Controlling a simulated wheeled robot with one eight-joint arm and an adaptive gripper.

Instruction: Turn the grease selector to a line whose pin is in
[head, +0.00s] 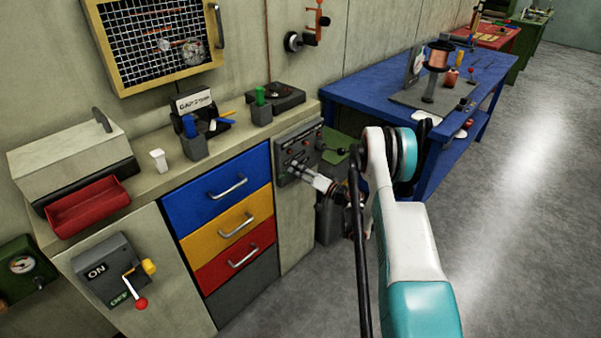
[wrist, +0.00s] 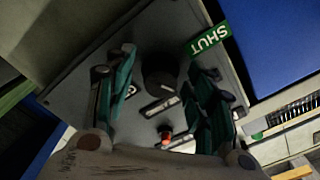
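A grey panel box (head: 286,166) is on the cabinet's right end, with small fittings and a black-knobbed lever (head: 340,150) at its right. I take it for the grease selector's panel. My gripper (head: 300,172) is at its lower front. In the wrist view the grey panel (wrist: 75,88) carries a round dark knob (wrist: 160,72), a pale-marked bar (wrist: 160,106) and a small red-orange piece (wrist: 165,132). My gripper (wrist: 160,65) is open, its two teal-and-dark fingers either side of the knob, with visible gaps. I cannot tell which pins are in.
A green SHUT label (wrist: 209,38) is on the panel's edge. Blue, yellow and red drawers (head: 215,190) are left of the panel. An ON/OFF box with a crank (head: 105,270) is at lower left. A blue bench (head: 355,90) stands behind my arm; the floor at right is clear.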

